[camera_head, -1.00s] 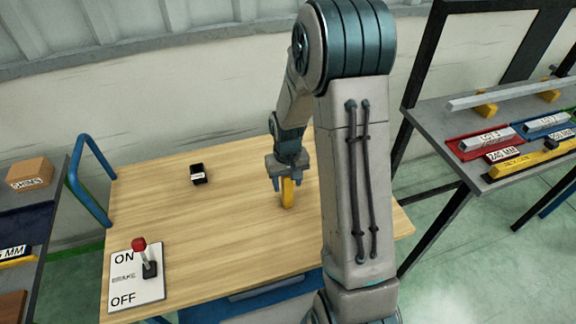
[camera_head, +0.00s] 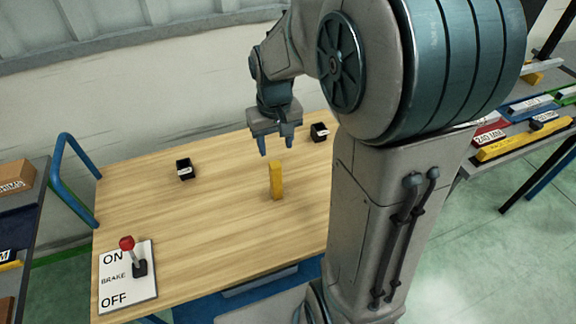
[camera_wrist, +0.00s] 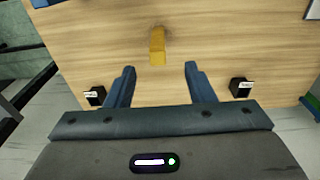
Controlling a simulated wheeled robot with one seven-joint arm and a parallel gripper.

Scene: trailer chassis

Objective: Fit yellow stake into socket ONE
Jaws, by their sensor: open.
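My gripper (camera_head: 277,150) is open and empty, above the table and on the far side of the stake. Its two blue fingers (camera_wrist: 160,72) are wide apart, and the stake lies beyond their tips in the wrist view. Two small black sockets with white labels sit toward the far side: one at the left (camera_head: 185,169), one at the right (camera_head: 319,132). Their labels are too small to read, so I cannot tell which is ONE.
A brake plate with a red-knobbed lever (camera_head: 132,258) lies at the table's front left. A blue rail (camera_head: 75,170) rises at the left edge. Shelves with labelled parts stand left and right. The tabletop between the stake and the left socket is clear.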

